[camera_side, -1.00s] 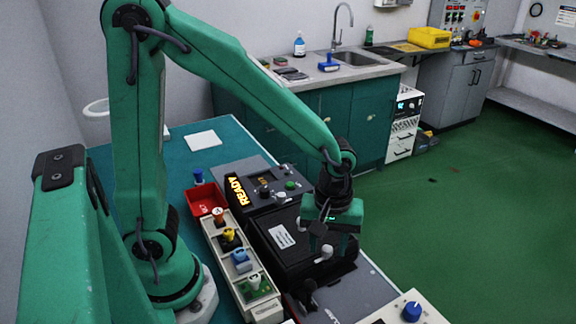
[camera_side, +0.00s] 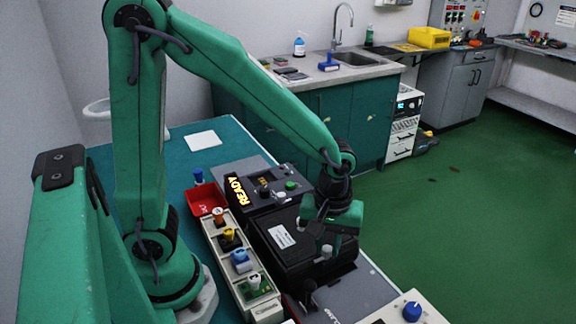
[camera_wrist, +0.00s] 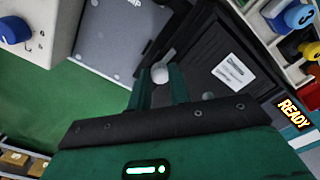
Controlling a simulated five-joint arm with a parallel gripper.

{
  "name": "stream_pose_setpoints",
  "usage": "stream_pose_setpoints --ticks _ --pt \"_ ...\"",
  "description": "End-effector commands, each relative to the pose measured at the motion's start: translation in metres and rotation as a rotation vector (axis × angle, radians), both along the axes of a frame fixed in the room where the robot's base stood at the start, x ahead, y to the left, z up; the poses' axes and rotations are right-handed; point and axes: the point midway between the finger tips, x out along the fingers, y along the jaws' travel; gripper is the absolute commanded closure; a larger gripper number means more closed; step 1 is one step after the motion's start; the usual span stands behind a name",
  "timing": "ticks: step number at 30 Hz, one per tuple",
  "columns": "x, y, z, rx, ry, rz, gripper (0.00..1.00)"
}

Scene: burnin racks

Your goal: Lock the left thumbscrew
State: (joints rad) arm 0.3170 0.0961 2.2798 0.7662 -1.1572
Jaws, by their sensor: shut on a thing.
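A black box (camera_side: 279,258) with a white label lies in the rack beside the READY display. A small pale thumbscrew knob (camera_side: 327,250) shows at its right side, directly under my gripper (camera_side: 328,236). In the wrist view, this knob (camera_wrist: 160,73) sits between the two green fingertips (camera_wrist: 160,80), and the fingers are shut on it. A second pale knob (camera_wrist: 207,96) shows to the right of the fingers, on the black box. Whether the held knob is locked cannot be told.
A READY display (camera_side: 237,191) is lit on the control panel. A long tray (camera_side: 222,245) with several coloured knobs stands left of the box, and a red bin (camera_side: 205,199) is behind it. A blue knob (camera_side: 412,311) is at the front right.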

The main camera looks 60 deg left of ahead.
Motion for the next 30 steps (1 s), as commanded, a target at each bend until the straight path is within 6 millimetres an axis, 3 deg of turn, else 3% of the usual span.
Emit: stream_pose_setpoints --ticks 11,30 --pt "0.0003 0.0001 0.0008 0.000 -0.001 -0.244 1.00" --pt "0.0007 0.0000 0.0011 0.000 -0.003 -0.848 1.00"
